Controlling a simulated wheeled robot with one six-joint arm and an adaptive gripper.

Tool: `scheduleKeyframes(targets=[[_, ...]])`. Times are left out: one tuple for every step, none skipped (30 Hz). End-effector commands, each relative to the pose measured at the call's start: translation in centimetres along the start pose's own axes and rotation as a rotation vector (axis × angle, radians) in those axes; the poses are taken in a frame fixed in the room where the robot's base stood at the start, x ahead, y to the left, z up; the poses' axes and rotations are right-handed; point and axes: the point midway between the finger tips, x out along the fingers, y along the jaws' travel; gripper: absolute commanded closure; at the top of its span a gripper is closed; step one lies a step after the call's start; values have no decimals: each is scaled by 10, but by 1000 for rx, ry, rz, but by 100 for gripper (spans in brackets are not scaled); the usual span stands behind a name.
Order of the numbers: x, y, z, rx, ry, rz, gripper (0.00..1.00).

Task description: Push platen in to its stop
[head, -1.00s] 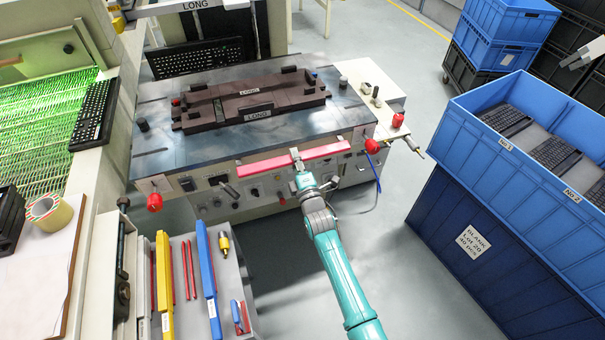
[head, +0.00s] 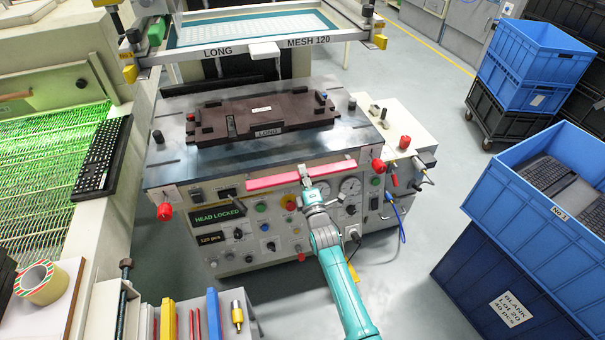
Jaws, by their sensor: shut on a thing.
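The platen (head: 352,135) is a dark, glossy flat plate on the front of the printing machine. A brown fixture marked LONG (head: 215,128) lies on it. A long red bar (head: 272,181) runs along the platen's front side, above the control panel. My gripper (head: 305,180) is shut on this bar, right of its middle, with my teal arm reaching up from the lower right. The fingertips are small here, and their exact contact is hard to see. The platen's rear edge and any stop are hidden behind the fixture and under the screen frame.
The screen frame marked LONG and MESH 120 (head: 345,38) stands above the platen's rear. Red knobs (head: 165,211) (head: 378,165) sit at the front corners. The panel display reads HEAD LOCKED (head: 218,217). Blue crates (head: 570,150) stand at right, with clear floor (head: 425,220) between.

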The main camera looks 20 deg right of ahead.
Motion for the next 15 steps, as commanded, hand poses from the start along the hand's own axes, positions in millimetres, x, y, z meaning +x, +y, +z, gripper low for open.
scheduleKeyframes(targets=[[0,-1,0,0,0,-3,100],[0,0,0,0,0,-3,100],[1,0,0,0,0,-3,100],[1,0,0,0,0,-3,100],[1,0,0,0,0,-3,100],[1,0,0,0,0,-3,100],[1,0,0,0,0,-3,100],[1,0,0,0,0,-4,100],[1,0,0,0,0,-4,100],[2,0,0,0,0,-4,100],[2,0,0,0,0,-4,100],[2,0,0,0,0,-4,100],[2,0,0,0,0,-4,100],[2,0,0,0,0,-4,77],[2,0,0,0,0,-3,67]])
